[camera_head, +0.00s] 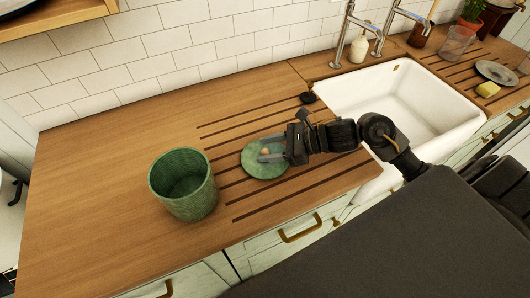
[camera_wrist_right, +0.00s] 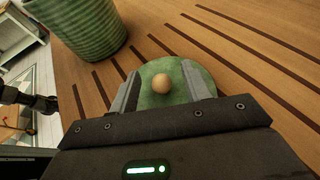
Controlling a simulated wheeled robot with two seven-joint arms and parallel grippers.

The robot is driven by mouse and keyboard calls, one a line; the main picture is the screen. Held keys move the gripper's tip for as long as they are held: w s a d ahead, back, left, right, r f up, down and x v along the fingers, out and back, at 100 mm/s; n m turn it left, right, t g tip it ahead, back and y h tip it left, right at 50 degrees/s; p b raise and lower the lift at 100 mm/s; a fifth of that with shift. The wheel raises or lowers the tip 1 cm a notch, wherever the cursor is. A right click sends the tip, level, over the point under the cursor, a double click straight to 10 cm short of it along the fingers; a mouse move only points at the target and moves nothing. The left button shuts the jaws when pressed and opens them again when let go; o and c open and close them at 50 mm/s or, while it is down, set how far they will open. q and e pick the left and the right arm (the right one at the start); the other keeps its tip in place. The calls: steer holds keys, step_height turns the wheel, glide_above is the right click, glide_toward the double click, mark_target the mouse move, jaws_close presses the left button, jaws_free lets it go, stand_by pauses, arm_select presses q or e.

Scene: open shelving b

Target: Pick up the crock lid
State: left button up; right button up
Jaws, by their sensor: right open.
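The crock lid (camera_head: 252,168) is a flat green disc with a small round tan knob. It lies on the grooved part of the wooden counter. My right gripper (camera_head: 268,152) is open over the lid. In the right wrist view, the lid (camera_wrist_right: 174,71) shows beyond the gripper (camera_wrist_right: 163,91), and the knob (camera_wrist_right: 162,84) stands between its two fingers. I cannot tell whether the fingers touch the knob. The green ribbed crock (camera_head: 184,186) stands open and upright left of the lid; it also shows in the wrist view (camera_wrist_right: 82,30).
The wooden counter (camera_head: 95,170) is bare left of the crock. A white sink (camera_head: 400,95) with two taps lies right of the lid. A small black item (camera_head: 307,97) sits at the sink's left edge. A yellow sponge (camera_head: 488,89) and grey plate (camera_head: 496,71) are at far right.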

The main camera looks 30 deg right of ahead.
steer(key=shift+w+a+f, duration=0.25)
steer(key=shift+w+a, duration=0.05)
steer(key=shift+a, duration=0.25)
jaws_close()
steer(key=shift+r, duration=0.15)
steer(key=shift+r, duration=0.3)
step_height(320, 180, up, 2)
steer(key=shift+d+r+b, duration=0.1)
steer(key=shift+b, duration=0.85)
steer(key=s+d+r+p, duration=0.6)
steer(key=s+r+p, duration=0.2)
steer(key=s+r, duration=0.2)
steer(key=shift+s+d, duration=0.15)
steer(key=shift+s, duration=1.05)
